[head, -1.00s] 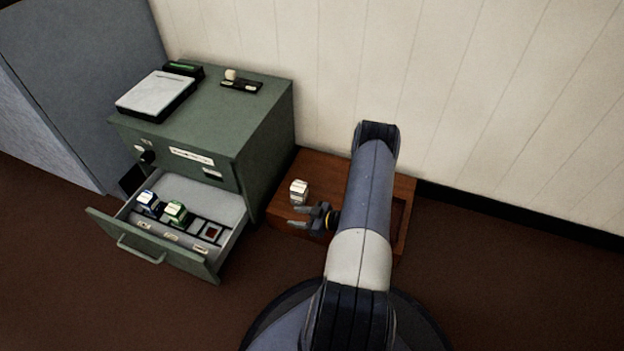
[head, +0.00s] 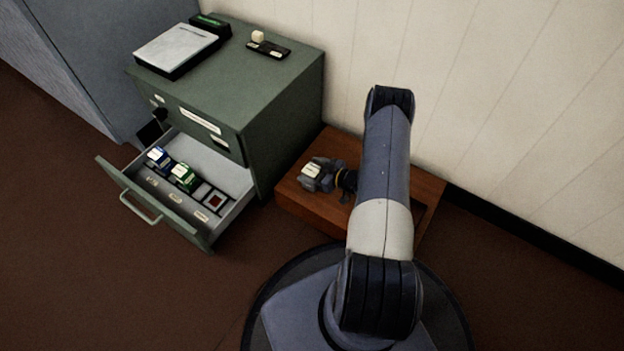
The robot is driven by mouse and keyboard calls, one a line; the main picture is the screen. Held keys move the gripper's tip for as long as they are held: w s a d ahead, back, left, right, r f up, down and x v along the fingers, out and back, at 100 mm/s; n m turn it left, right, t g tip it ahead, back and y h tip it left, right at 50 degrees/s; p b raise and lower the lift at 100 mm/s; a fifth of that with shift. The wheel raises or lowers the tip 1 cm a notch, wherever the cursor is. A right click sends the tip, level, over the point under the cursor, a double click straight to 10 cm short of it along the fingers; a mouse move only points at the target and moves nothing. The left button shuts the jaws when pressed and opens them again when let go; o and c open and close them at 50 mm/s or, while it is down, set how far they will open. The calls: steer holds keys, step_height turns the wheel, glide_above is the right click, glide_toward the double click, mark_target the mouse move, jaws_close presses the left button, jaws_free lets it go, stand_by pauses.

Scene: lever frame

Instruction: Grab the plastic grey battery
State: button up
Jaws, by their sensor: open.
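The grey battery (head: 312,169) is a small block with a pale top, on the wooden low table (head: 296,209) right of the cabinet. My gripper (head: 317,173) is open, with its fingers around or just over the battery. The fingers and the battery overlap in this view, and I cannot tell whether they touch. The lower part of the battery is hidden by the gripper.
A green cabinet (head: 285,102) stands left of the table. Its open drawer (head: 222,166) holds a blue battery (head: 158,157) and a green battery (head: 183,176) beside a slot with a reddish bottom (head: 216,200). The wall is close behind the table.

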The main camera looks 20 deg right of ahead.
steer(key=shift+w, duration=0.15)
steer(key=c, duration=1.4)
steer(key=shift+r, duration=0.1)
